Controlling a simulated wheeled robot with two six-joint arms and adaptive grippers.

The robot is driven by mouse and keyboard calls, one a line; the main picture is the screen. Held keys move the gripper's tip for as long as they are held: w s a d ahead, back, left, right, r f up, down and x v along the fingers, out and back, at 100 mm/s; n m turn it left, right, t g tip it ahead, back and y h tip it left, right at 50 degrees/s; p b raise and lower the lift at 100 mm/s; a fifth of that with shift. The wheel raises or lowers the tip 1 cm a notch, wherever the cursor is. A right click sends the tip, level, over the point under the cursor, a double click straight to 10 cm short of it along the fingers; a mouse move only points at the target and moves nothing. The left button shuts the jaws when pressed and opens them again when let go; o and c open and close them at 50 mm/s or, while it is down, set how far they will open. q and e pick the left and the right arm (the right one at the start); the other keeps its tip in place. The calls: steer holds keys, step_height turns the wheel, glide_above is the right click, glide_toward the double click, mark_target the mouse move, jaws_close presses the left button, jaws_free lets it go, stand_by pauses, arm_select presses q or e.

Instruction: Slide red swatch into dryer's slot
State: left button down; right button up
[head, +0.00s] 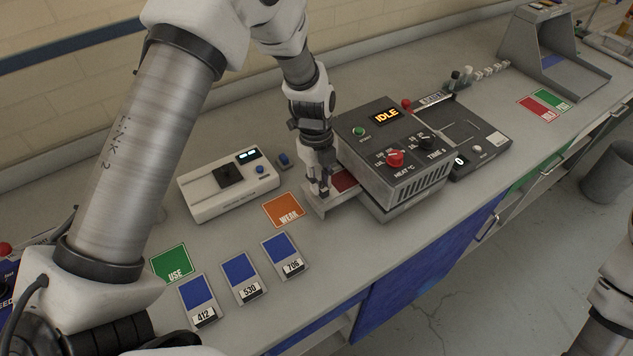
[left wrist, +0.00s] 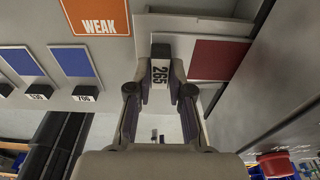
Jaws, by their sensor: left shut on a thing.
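The red swatch (head: 343,181) is a pale card with a red panel and a 265 label. It lies flat at the mouth of the dryer (head: 420,187), on the dryer's left side. My left gripper (head: 320,192) is shut on the swatch's label end. In the left wrist view the fingertips (left wrist: 161,88) close around the 265 label, and the red panel (left wrist: 216,60) extends right, towards the dryer's side. A pale ledge (head: 316,209) shows beneath the gripper. The dryer's display reads IDLE. How far the card is inside the slot is hidden. My right gripper is out of view.
Blue swatches 412 (head: 197,291), 530 (head: 239,267) and 706 (head: 280,247) lie at the front. An orange WEAK card (head: 284,210), a green USE card (head: 171,263) and a white meter (head: 228,183) are left of the dryer. Bare bench separates them.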

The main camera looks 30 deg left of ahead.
mark_target(341, 181)
arm_select(q)
steer(key=shift+w+d, duration=0.4)
steer(key=shift+w, duration=0.25)
steer(key=shift+w+d, duration=0.35)
steer(key=shift+w, duration=0.3)
steer(key=shift+w, duration=0.15)
steer(key=shift+w+d, duration=0.65)
steer(key=shift+w, duration=0.3)
steer(key=shift+w+d, duration=0.1)
steer(key=shift+w, duration=0.1)
steer(key=c, duration=1.3)
jaws_free()
steer(key=o, duration=0.3)
steer(key=shift+s+r, duration=0.1)
steer(key=shift+r, duration=0.05)
